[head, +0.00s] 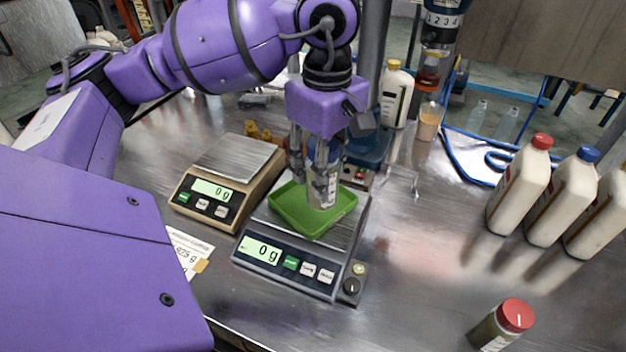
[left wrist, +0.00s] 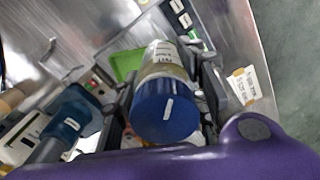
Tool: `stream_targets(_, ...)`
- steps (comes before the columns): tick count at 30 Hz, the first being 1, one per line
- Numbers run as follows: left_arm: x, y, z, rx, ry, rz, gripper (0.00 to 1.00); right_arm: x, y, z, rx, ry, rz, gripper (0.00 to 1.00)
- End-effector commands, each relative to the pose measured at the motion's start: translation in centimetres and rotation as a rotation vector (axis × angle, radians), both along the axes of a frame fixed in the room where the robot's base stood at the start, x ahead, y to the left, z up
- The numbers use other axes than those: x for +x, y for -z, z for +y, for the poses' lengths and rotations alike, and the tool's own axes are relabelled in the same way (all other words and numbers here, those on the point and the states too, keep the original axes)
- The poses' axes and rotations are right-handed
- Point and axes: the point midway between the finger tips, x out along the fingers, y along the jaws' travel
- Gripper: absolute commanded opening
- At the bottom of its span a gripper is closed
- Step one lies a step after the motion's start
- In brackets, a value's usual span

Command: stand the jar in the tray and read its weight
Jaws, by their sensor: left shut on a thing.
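The jar (head: 323,190) has a pale label and a blue lid, which faces the camera in the left wrist view (left wrist: 165,110). My left gripper (head: 315,178) is shut on the jar and holds it upright, pointing down from above. The green tray (head: 287,212) lies on the pan of the front scale (head: 300,268), whose display reads 0 g. The jar's base appears within the tray's outline; I cannot tell whether it touches the tray floor. The tray also shows in the left wrist view (left wrist: 126,64). My right gripper is not in view.
A second scale (head: 228,178), pan empty, reads 0 g at the left. A paper card (head: 186,250) lies before it. White bottles (head: 520,185) stand at the right and a red-lidded jar (head: 503,322) at the front right. The table between is clear.

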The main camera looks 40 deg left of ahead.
Motion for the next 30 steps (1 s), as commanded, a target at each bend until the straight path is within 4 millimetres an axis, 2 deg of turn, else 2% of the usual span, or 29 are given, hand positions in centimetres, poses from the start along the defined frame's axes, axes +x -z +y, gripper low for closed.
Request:
stream_targets(4,2.6,1.5,2.9,0.0,-0.006,0.001,0.09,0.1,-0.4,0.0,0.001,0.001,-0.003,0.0)
stream_targets(9,4.2,4.8,4.6,-0.001,-0.001,0.002,0.09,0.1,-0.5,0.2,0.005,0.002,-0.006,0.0)
stream_targets(12,4.9,5.9,5.3,0.0,0.0,0.0,0.09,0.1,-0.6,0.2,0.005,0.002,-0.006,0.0)
stream_targets(20,5.8,7.4,6.2,-0.001,0.0,0.0,0.09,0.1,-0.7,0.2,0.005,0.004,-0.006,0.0)
stream_targets(26,5.8,10.3,6.2,-0.001,0.003,0.001,0.09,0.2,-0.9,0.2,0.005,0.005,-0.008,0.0)
stream_targets(30,5.8,10.5,6.3,0.001,0.002,-0.002,0.09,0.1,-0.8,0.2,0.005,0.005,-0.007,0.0)
